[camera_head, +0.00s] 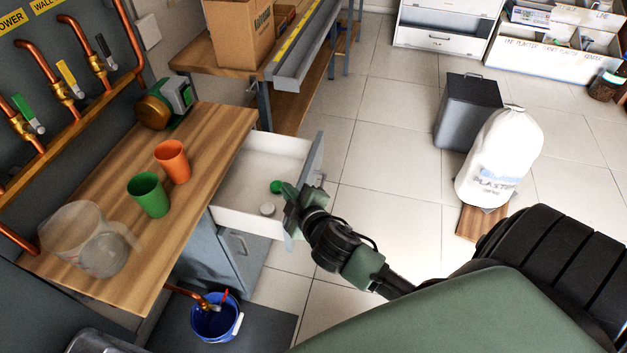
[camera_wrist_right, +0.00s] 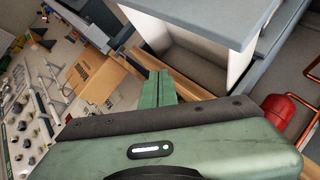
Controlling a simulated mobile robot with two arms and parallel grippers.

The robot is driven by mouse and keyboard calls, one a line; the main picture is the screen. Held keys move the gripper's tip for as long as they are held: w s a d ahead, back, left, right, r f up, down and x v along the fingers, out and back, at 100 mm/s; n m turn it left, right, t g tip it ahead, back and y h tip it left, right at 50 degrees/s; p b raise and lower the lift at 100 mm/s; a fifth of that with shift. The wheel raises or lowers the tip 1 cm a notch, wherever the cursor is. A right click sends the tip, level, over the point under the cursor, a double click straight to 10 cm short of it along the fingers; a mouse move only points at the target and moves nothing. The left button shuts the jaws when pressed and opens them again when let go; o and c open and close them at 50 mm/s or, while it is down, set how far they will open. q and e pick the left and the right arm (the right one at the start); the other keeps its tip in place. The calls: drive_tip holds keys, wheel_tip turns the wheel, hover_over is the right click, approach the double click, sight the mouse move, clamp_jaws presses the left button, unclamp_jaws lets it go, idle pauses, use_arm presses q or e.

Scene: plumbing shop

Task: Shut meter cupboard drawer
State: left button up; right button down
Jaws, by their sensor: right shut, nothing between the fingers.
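The meter cupboard drawer (camera_head: 262,165) stands open under the wooden worktop, pulled out to the right. Its inside is white and its front (camera_head: 315,160) is grey. My left gripper is out of view.
On the worktop (camera_head: 215,125) stand an orange cup (camera_head: 173,161), a green cup (camera_head: 149,194) and a clear container (camera_head: 90,240). A blue bucket (camera_head: 214,322) stands below. A bench with a cardboard box (camera_head: 238,32) is behind. The tiled floor (camera_head: 375,190) right of the drawer is clear.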

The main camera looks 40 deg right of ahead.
drive_tip(key=w+a+r+n+t+y, duration=0.2)
drive_tip(key=w+a+r+n+y, duration=0.3)
drive_tip(key=n, duration=0.3)
drive_tip(key=w+a+r+n+t+y, duration=0.2)
drive_tip(key=a+r+n+y, duration=0.25)
drive_tip(key=r+n, duration=0.3)
wheel_tip(320, 180, down, 4)
drive_tip(key=a+r+n+g+y, duration=0.1)
drive_tip(key=a+n+g+y, duration=0.2)
drive_tip(key=n+g+y, duration=0.55)
drive_tip(key=s+d+f+n+g+h, duration=0.1)
drive_tip(key=d+f+n+g+h, duration=0.1)
drive_tip(key=d+f+n+h, duration=0.45)
drive_tip(key=s+d+f+n+g+h+b, duration=0.1)
drive_tip(key=s+d+g+h, duration=0.15)
drive_tip(key=d, duration=0.75)
drive_tip(key=s+d+f+n+g+h, duration=0.1)
drive_tip(key=d+f+n+g+h, duration=0.1)
drive_tip(key=d+f+n+h, duration=0.35)
wheel_tip(320, 180, down, 8)
drive_tip(key=w+m+b, duration=0.1)
drive_tip(key=w+b, duration=0.1)
drive_tip(key=b, duration=0.5)
drive_tip(key=shift+d+f+m, duration=0.15)
drive_tip(key=shift+d+m, duration=0.2)
drive_tip(key=shift+m, duration=0.05)
